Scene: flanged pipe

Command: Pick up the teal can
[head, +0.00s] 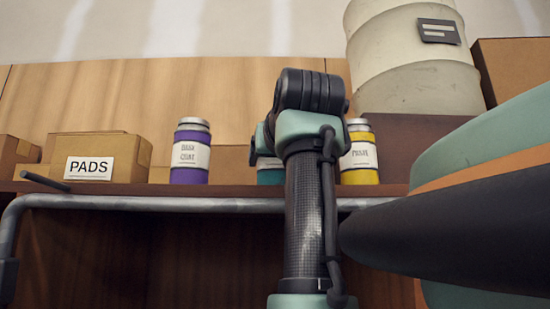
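The teal can (269,177) stands on the shelf in the head view, just left of the yellow can. My own arm crosses in front of it, so only a narrow strip of its teal side and pale label shows to the left of the arm. Its top and right side are hidden. My gripper cannot be made out in this view. I cannot tell how far it is from the can.
A purple can (190,152) and a yellow can (360,155) flank it. A box marked PADS (97,157) stands left; a pale drum (415,62) rises at right. A grey pipe rail (150,203) runs along the shelf's front, near a dark rod (45,181).

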